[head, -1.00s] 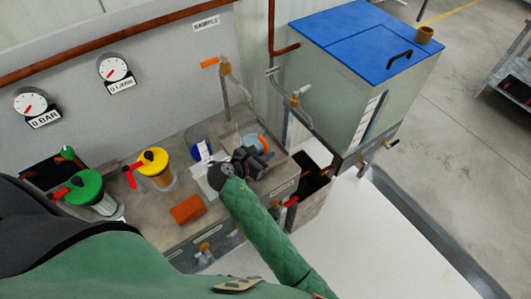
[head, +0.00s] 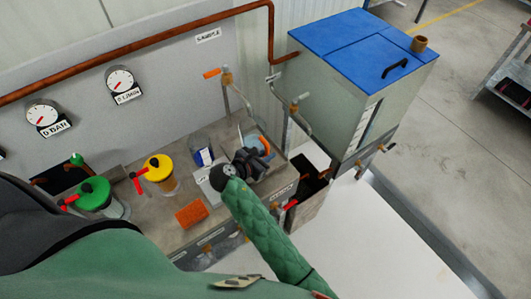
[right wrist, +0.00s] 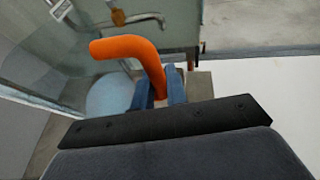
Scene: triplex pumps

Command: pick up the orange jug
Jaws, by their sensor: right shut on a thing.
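The orange jug is a clear jug with a bent orange handle (head: 264,145), and it sits at the right end of the grey bench in the head view. Its handle (right wrist: 130,47) and see-through body (right wrist: 65,60) fill the upper left of the right wrist view. My right gripper (head: 260,158) is at the handle in the head view. Its blue-grey fingers (right wrist: 160,95) are shut on the lower part of the handle. The gripper hides part of the jug in the head view. My left gripper is not in view.
A blue-lidded tank (head: 345,90) stands right of the bench. A tap pipe (head: 237,90) rises behind the jug. A jar with a blue-and-white label (head: 203,152), an orange sponge (head: 191,214), and yellow-topped (head: 158,162) and green-topped (head: 93,192) vessels stand to the left.

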